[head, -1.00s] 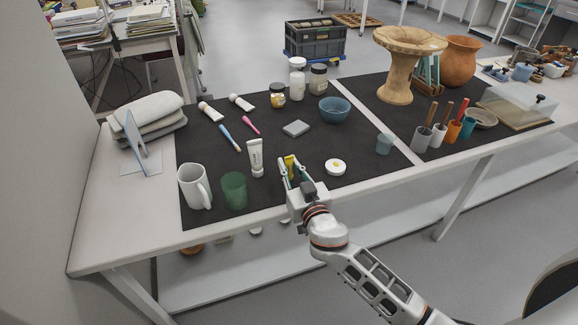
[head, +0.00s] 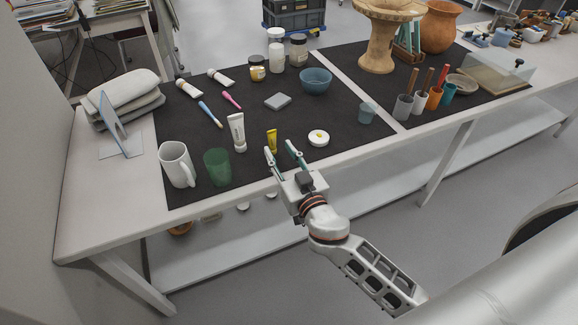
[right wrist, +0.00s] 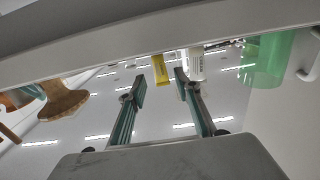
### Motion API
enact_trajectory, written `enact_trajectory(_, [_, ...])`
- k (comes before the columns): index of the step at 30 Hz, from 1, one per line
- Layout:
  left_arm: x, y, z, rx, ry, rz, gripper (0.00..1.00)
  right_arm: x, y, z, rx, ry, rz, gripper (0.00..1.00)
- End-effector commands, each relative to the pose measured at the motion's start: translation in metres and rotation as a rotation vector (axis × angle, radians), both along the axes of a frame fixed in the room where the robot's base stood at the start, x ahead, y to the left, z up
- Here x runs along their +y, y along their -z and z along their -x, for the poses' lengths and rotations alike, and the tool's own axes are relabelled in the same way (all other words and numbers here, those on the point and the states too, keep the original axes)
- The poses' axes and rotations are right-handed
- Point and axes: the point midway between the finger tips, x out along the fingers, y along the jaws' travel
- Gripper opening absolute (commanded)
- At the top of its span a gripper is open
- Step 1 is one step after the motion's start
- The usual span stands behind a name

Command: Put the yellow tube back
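The yellow tube (head: 272,141) stands upright on the dark mat, to the right of a white tube (head: 237,132) that also stands upright. My right gripper (head: 280,150) is open and empty at the front edge of the table, its fingertips just in front of the yellow tube. In the right wrist view the spread fingers (right wrist: 158,90) show with the yellow tube (right wrist: 162,70) beyond them, seen apart from both. The white tube (right wrist: 195,66) shows beside it, partly behind a finger. My left gripper is not in view.
A green cup (head: 217,167) and a white mug (head: 176,164) stand at the front left. A round white lid-like piece (head: 318,138) lies right of the yellow tube, with a small translucent cup (head: 366,113) farther right. A blue bowl (head: 315,81) and grey block (head: 278,101) are behind.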

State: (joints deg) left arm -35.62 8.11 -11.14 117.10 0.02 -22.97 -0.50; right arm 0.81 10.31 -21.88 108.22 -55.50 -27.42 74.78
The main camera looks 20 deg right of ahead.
Motion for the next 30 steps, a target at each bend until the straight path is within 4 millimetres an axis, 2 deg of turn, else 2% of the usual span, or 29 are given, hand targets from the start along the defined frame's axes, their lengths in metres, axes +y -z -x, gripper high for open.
enact_trajectory(1, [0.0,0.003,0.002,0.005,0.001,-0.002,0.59,0.0,0.003,0.011,0.004,0.0,-0.004,0.33])
enact_trajectory(6, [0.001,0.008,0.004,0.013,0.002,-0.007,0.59,-0.001,0.002,0.039,0.003,0.0,-0.004,0.33])
enact_trajectory(13, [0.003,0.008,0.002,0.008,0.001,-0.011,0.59,-0.002,0.001,0.058,0.001,-0.001,-0.002,0.33])
enact_trajectory(16, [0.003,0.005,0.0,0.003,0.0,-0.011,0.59,-0.003,0.011,0.066,0.028,-0.002,0.009,0.33])
enact_trajectory(20, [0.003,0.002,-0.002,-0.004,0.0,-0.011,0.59,-0.008,0.051,0.088,0.129,-0.012,0.053,0.33])
enact_trajectory(23, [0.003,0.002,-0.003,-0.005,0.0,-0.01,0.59,-0.012,0.095,0.119,0.245,-0.035,0.101,0.33])
enact_trajectory(27, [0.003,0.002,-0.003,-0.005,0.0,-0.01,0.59,-0.016,0.155,0.175,0.408,-0.097,0.174,0.33])
enact_trajectory(30, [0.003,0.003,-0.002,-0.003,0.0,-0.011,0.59,-0.017,0.186,0.214,0.497,-0.148,0.216,0.33])
